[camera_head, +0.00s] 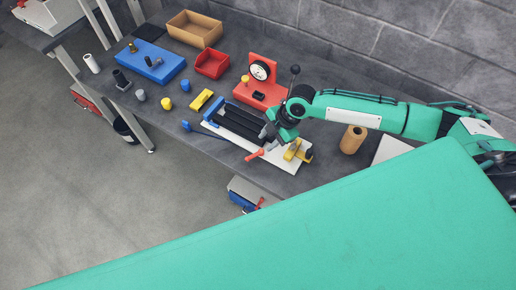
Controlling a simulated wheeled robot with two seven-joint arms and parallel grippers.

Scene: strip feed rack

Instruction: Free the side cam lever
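The strip feed rack (242,121) lies on the grey bench, with dark channels, a blue end piece and a white base plate (225,140). A lever with an orange-red handle (254,155) sticks out from its front side, apparently the side cam lever. A yellow block (292,149) sits at the rack's right end. My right gripper (268,134) points down over the rack's right part, just above and behind the orange-red handle. Its fingers are small and dark, and I cannot tell whether they touch anything. The lever's pivot is partly hidden. My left gripper is out of view.
A red stand with a dial gauge (260,70) is behind the rack. A red bin (212,63), a cardboard box (195,28) and a blue block (151,63) stand farther left. A brown cylinder (352,139) is to the right. The bench's front edge lies close by.

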